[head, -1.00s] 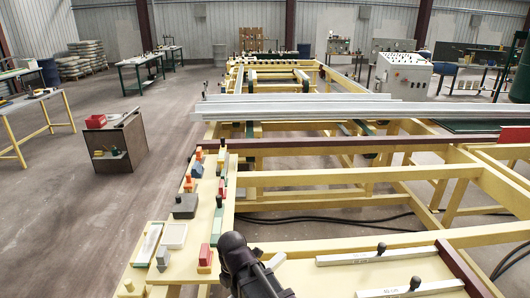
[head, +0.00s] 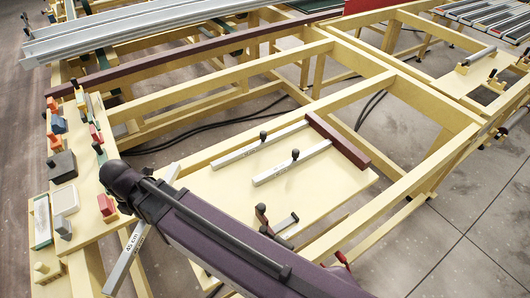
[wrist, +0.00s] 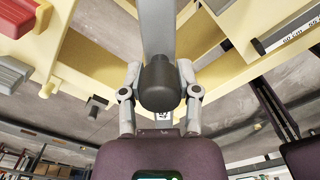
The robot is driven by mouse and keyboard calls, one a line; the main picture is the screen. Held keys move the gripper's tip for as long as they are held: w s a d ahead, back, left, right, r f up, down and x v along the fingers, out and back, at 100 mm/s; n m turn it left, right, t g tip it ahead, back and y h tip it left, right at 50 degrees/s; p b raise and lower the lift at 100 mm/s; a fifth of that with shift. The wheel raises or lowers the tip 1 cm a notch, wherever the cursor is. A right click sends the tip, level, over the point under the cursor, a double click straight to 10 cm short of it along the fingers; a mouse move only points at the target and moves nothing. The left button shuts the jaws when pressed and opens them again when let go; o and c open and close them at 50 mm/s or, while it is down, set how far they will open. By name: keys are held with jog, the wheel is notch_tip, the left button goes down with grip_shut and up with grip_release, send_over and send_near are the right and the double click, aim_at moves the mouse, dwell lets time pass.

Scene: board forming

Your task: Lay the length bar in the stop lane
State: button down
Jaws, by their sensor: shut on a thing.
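A grey length bar marked 45 cm (head: 128,262) hangs tilted beside my dark wrist, its middle hidden behind the wrist. In the wrist view the grey bar (wrist: 158,28) runs away from me beyond its dark knob (wrist: 160,85). My gripper (wrist: 160,92) is shut on this knob, one finger on each side. The head view hides the fingers. A cream board (head: 225,195) lies right of the wrist, with a dark maroon stop strip (head: 340,140) along its far right edge. I cannot tell the exact stop lane.
Two other knobbed bars, a farther one (head: 250,148) and a nearer one (head: 300,160), lie on the board near the strip. A dark-handled fitting (head: 264,220) stands on its near part. A side shelf with a grey block (head: 62,168) and several coloured pieces is at left. Yellow beams surround open gaps.

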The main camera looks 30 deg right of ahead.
jog(key=shift+r+p, duration=0.95)
jog(key=shift+r, duration=0.5)
jog(key=shift+s+f, duration=0.1)
jog(key=shift+s, duration=0.05)
